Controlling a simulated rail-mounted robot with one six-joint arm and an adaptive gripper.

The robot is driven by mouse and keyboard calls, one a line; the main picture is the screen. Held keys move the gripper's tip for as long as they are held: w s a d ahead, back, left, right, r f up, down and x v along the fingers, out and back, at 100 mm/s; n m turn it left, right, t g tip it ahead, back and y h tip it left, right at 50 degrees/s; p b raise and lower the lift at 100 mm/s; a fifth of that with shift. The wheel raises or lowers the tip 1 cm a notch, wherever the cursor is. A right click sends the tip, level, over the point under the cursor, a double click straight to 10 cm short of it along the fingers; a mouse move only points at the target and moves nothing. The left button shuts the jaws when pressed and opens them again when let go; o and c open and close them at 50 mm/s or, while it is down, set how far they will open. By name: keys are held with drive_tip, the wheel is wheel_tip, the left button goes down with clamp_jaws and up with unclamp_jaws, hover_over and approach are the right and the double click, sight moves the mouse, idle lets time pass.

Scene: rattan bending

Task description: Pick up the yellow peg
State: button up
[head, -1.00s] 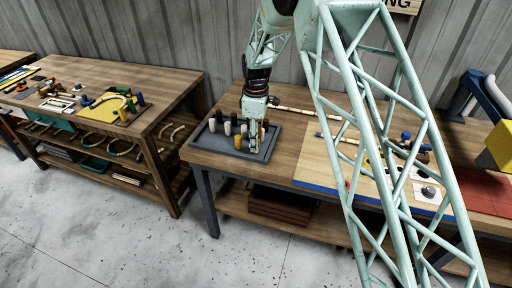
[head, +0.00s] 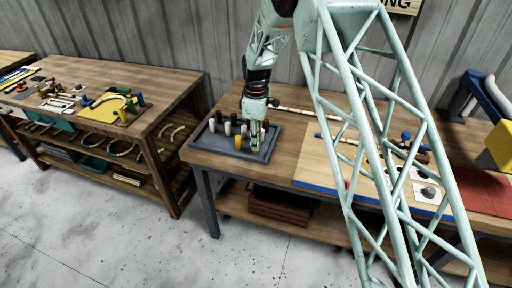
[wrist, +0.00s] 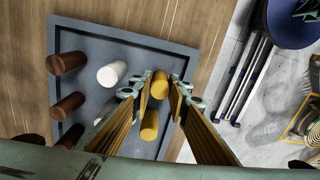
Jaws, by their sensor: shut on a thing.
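The grey tray (head: 267,153) holds several standing pegs. In the wrist view, a yellow peg (wrist: 160,85) stands between the fingertips of my gripper (wrist: 159,92), which is shut on it. A second yellow peg (wrist: 149,125) is close beside it, nearer the bottom of the picture. In the head view a yellow peg (head: 238,142) shows upright in the tray. My gripper (head: 254,138) points down over the tray there, and its fingertips are partly hidden among the pegs. The held peg appears to be still down at the tray.
A white peg (wrist: 112,73) and several brown pegs (wrist: 67,106) stand left of my gripper in the wrist view. Rattan poles (head: 294,110) lie behind the tray. A board with fittings (head: 316,168) is to the right. Another workbench (head: 170,85) stands at the left.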

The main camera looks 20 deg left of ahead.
drive_tip(key=shift+r, duration=0.1)
drive_tip(key=shift+r, duration=1.6)
drive_tip(key=shift+s+d+r, duration=0.1)
drive_tip(key=s+d+r, duration=0.1)
drive_tip(key=s+d, duration=0.9)
drive_tip(key=d, duration=0.1)
drive_tip(key=shift+s+d+r, duration=0.2)
drive_tip(key=shift+d, duration=0.15)
drive_tip(key=w+d+m+b, duration=0.1)
drive_tip(key=w+d+m, duration=0.2)
drive_tip(key=d+m, duration=0.3)
drive_tip(key=w+d+f+m+b, duration=0.1)
drive_tip(key=d+m, duration=0.5)
drive_tip(key=d, duration=1.1)
drive_tip(key=w+d+f+m+b, duration=0.1)
drive_tip(key=w+d+m, duration=0.3)
drive_tip(key=d, duration=0.8)
drive_tip(key=shift+w+f+m, duration=0.15)
drive_tip(key=shift+m, duration=0.55)
drive_tip(key=shift+w+f+m, duration=0.1)
drive_tip(key=shift+w+m, duration=0.05)
drive_tip(key=shift+m, duration=0.55)
drive_tip(key=shift+d+m, duration=0.3)
drive_tip(key=shift+d, duration=0.3)
